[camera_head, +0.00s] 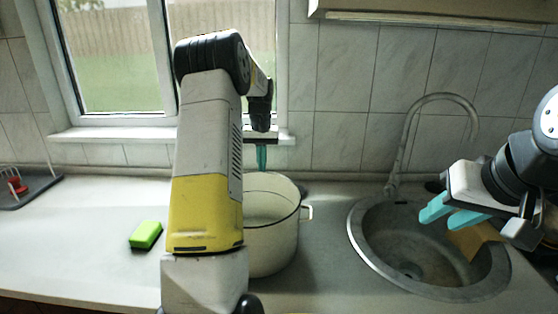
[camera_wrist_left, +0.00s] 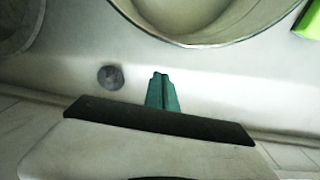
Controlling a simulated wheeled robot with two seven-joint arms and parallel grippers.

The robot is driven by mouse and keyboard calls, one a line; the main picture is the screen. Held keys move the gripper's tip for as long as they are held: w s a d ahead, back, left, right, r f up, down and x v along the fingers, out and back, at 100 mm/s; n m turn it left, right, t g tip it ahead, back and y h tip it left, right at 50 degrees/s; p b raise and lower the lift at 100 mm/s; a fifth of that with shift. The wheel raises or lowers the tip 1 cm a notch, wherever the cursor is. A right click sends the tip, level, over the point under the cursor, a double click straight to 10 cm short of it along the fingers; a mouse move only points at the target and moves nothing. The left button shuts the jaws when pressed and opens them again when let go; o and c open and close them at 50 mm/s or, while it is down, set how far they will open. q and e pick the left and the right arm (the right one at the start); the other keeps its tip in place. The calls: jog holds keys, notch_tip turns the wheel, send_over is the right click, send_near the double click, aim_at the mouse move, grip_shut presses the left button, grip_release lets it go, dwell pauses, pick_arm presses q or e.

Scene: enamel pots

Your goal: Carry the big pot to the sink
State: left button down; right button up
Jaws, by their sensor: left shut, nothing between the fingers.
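The big pot (camera_head: 274,245) is a cream enamel pot with a dark rim. It stands upright on the counter left of the sink, partly hidden behind my left arm, with one handle showing on its right. My left gripper (camera_head: 262,158) is shut and empty, pointing down by the pot's back rim. In the left wrist view, the closed fingers (camera_wrist_left: 161,92) are apart from the pot's rim (camera_wrist_left: 205,38). The round metal sink (camera_head: 362,248) is at the right. My right gripper (camera_head: 440,218) is open and empty above the sink.
A green sponge (camera_head: 145,235) lies left of the pot. A curved faucet (camera_head: 402,140) rises behind the sink. A tan object (camera_head: 474,240) sits inside the sink's right side. A dark rack (camera_head: 25,190) stands far left. The window and tiled wall bound the back.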

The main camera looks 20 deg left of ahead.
aim_at(261, 185)
pick_arm(q)
jog(key=s+f, duration=0.1)
jog(key=f, duration=0.1)
jog(key=s+f, duration=0.1)
jog(key=f, duration=0.1)
jog(key=s+f, duration=0.1)
jog(key=f, duration=0.1)
jog(key=shift+s+d, duration=0.1)
jog(key=shift+d, duration=0.25)
jog(key=shift+s+d, duration=0.15)
jog(key=shift+s, duration=0.25)
